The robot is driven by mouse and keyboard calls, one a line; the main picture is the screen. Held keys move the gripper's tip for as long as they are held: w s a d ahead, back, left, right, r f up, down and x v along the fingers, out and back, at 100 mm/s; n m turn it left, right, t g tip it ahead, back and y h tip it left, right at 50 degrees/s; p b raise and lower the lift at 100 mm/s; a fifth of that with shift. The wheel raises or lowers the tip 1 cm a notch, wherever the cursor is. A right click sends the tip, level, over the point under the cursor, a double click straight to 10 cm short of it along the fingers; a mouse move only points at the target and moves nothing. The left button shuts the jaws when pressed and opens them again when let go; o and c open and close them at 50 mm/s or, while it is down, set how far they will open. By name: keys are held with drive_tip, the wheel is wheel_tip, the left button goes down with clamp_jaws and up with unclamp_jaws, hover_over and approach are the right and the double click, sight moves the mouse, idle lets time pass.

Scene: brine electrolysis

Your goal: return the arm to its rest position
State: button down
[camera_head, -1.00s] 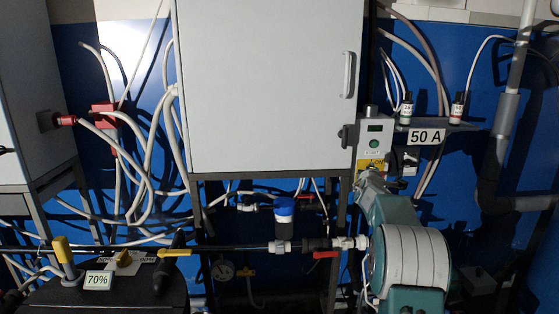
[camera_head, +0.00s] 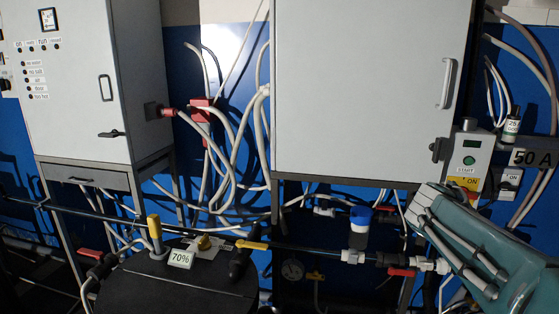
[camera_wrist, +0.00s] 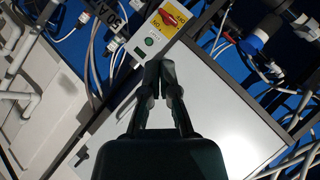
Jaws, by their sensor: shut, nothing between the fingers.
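My gripper (camera_wrist: 160,82) shows in the wrist view, its two dark fingers close together at the tips with nothing between them. Behind the fingertips in that view lie the grey-white cabinet (camera_wrist: 205,110) and the start box (camera_wrist: 155,38) with a red switch on yellow; I see no clear contact. The arm stands in front of the piping below the start box (camera_head: 468,155).
A large white cabinet (camera_head: 365,90) hangs in the middle and another (camera_head: 85,75) at the left. A dark tank (camera_head: 165,295) with a 70% label (camera_head: 181,259) and yellow-handled valves is at the lower left. Pipes with a blue-capped fitting (camera_head: 360,220) run below the middle cabinet.

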drive_tip(key=s+a+f+g+y, duration=0.1)
drive_tip(key=s+a+f+y, duration=0.4)
drive_tip(key=s+a, duration=0.5)
drive_tip(key=s+a+f+g+y, duration=0.1)
drive_tip(key=s+a+f+y, duration=0.4)
drive_tip(key=s+a+f, duration=0.3)
drive_tip(key=s+a, duration=0.2)
drive_tip(key=s, duration=0.2)
drive_tip(key=shift+a+f+g, duration=0.2)
drive_tip(key=shift+f+g, duration=0.1)
drive_tip(key=shift+f, duration=0.05)
drive_tip(key=shift+w, duration=0.1)
